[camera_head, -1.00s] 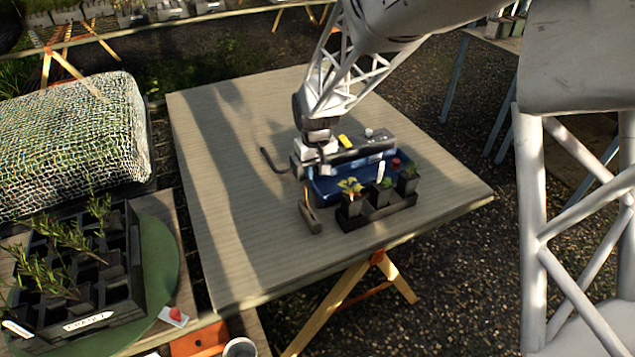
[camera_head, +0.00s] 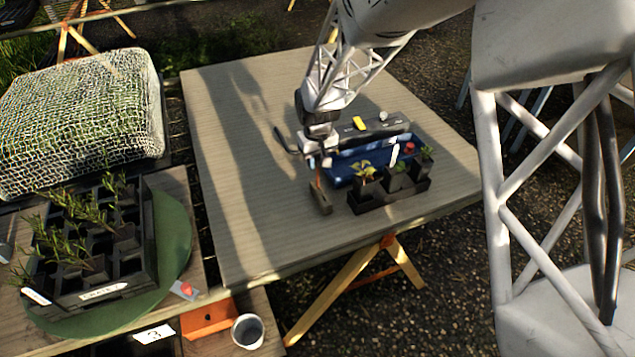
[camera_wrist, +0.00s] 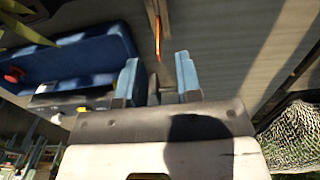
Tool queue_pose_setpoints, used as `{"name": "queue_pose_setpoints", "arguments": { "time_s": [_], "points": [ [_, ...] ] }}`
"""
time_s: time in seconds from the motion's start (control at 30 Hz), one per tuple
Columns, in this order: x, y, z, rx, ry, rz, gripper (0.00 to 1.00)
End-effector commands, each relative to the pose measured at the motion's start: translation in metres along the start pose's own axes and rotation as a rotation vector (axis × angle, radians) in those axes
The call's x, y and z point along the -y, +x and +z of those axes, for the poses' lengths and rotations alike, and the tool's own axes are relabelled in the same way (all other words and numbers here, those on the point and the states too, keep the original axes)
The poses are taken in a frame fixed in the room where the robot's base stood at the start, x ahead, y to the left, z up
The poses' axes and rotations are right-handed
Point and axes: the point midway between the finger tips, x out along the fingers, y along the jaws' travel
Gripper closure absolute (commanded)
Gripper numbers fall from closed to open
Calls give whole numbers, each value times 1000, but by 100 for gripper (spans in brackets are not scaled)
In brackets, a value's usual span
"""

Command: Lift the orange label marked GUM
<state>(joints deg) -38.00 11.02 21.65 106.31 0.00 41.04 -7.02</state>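A thin orange label (camera_head: 317,180) stands edge-on in a small dark block (camera_head: 321,202) near the table's front. The lettering on it is not readable. In the wrist view the orange label (camera_wrist: 157,35) shows as a narrow strip ahead of the gap between my fingertips. My gripper (camera_head: 316,160) hangs just above the label, pointing down. In the wrist view my gripper (camera_wrist: 158,75) has its two blue-grey fingers apart, with no label clamped between them. Whether the label's top end lies between the fingertips cannot be told.
A blue tray (camera_head: 343,170) lies right of the label, with a dark long case (camera_head: 375,131) behind it. Potted seedlings in a black holder (camera_head: 390,203) stand close on the right. A black cell tray (camera_head: 85,290) and a netted mound (camera_head: 80,120) are at left. The table's left part is clear.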

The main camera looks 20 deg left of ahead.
Motion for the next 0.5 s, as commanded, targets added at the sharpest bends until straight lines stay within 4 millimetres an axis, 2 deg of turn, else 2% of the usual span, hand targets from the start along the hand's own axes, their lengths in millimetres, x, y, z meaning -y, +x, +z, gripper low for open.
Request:
{"name": "queue_pose_setpoints", "arguments": {
  "time_s": [0.5],
  "points": [
    [0,8,0,1,0,0,68]
  ]
}}
